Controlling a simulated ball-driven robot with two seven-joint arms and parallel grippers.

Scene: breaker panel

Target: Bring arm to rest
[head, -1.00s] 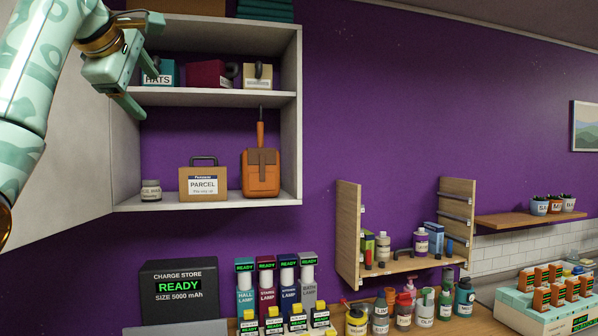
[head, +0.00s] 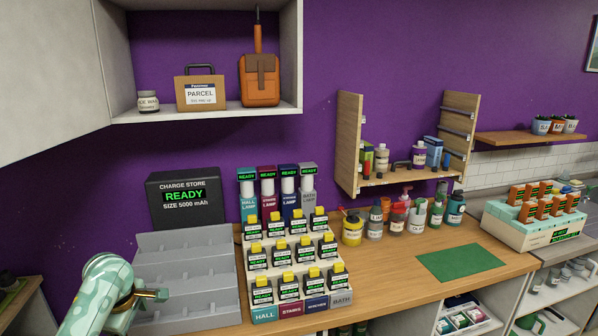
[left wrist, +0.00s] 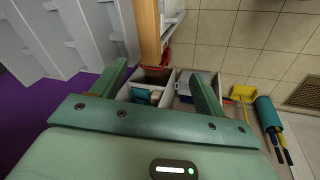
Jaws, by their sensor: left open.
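My right gripper is not in view.
The grey stepped rack (head: 185,262) stands beside the battery rack (head: 293,262) on the wooden counter (head: 400,262). A wall cabinet (head: 205,115) hangs above. A yellow dustpan (left wrist: 243,93) and teal roll (left wrist: 267,112) lie low at the right in the wrist view.

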